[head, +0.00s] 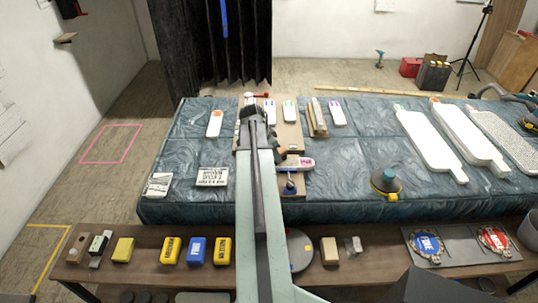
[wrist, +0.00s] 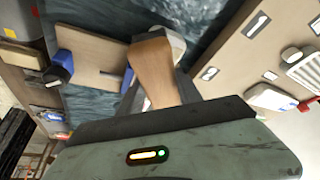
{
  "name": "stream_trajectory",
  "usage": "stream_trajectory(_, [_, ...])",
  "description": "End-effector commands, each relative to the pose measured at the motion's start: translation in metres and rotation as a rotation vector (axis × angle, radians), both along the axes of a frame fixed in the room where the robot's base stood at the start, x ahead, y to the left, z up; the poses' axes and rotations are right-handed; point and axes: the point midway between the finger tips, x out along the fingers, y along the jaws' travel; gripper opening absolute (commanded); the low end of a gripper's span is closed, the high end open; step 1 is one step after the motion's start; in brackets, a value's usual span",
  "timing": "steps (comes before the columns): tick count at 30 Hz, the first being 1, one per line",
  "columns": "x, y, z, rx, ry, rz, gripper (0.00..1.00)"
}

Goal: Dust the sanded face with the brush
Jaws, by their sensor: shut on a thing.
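My gripper (head: 252,112) is at the end of the raised arm, over the left-middle of the covered table. In the wrist view it is shut on a brush (wrist: 155,70) with a wide wooden handle; its pale end (wrist: 170,40) points away from me. The arm hides the brush in the head view. A brown board (head: 289,138) lies beside and beyond my gripper, with small white pieces (head: 289,110) on it. The board also shows in the wrist view (wrist: 235,55). I cannot tell which surface is the sanded face, nor whether the brush touches anything.
The table (head: 340,180) has a blue-grey plastic cover. Long white panels (head: 428,140) lie at the right, and a dark cone-shaped tool (head: 385,182) is nearer. The front bench (head: 375,255) holds yellow and blue blocks (head: 197,250).

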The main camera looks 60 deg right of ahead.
Motion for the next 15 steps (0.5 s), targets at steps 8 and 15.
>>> stream_trajectory(8, [-0.015,-0.008,0.0,0.0,0.0,-0.002,0.09])
stream_trajectory(15, [-0.03,-0.017,0.001,0.0,0.0,0.0,0.09])
